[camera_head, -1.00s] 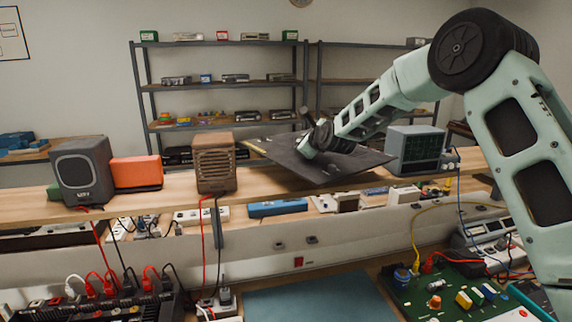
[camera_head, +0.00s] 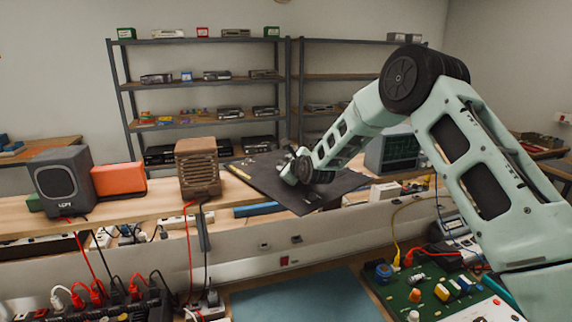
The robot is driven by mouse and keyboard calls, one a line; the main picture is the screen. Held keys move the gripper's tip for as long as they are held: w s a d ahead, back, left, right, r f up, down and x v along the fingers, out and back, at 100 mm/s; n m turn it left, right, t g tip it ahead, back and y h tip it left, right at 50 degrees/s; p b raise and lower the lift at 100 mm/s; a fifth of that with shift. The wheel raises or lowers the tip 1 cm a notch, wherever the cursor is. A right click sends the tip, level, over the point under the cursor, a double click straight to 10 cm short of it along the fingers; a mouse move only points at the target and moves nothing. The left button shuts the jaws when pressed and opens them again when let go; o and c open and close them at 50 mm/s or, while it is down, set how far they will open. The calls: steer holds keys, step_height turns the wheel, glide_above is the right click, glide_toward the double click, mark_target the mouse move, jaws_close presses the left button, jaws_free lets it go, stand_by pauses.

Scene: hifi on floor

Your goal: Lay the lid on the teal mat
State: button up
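The lid (camera_head: 345,188) is a large, thin, dark flat panel in the middle of the head view. It appears held up over the wooden shelf, its near corner reaching past the shelf's front edge. My gripper (camera_head: 299,170) is at the lid's upper face and appears shut on it; the fingertips are too small and hidden to see clearly. The teal mat (camera_head: 305,297) lies flat on the bench at the bottom centre, below and nearer than the lid. Its visible part is bare, and its near edge is out of the frame.
A brown speaker (camera_head: 198,168) stands on the shelf (camera_head: 150,203), close to the lid's left corner. An oscilloscope (camera_head: 392,152) is behind its right side. A power strip (camera_head: 110,305) with cables lies left of the mat, and a green circuit board (camera_head: 425,290) lies right.

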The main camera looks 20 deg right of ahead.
step_height(320, 180, up, 3)
steer(key=b, duration=0.5)
glide_above(301, 190)
steer(key=shift+d+r, duration=0.1)
steer(key=shift+r, duration=0.2)
steer(key=shift+s, duration=0.1)
